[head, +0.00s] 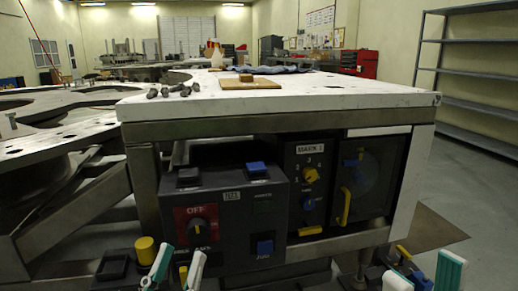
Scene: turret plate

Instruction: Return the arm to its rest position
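My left gripper (178,266) shows at the bottom edge, left of centre, in front of the dark control box (240,220). Its two white and teal fingers stand apart, with nothing seen held between them. My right gripper (424,275) shows at the bottom right, in front of the table's right leg. Its fingers are also apart, and no held thing is visible between them. Most of both arms is below the picture, so their full pose is hidden.
A white-topped table (330,95) stands ahead, with dark bolts (172,91) and a wooden block (246,78) on it. A panel with a yellow handle (345,206) sits under it. A large plate (60,125) is at left. Open floor (480,190) lies right, before a metal shelf (475,72).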

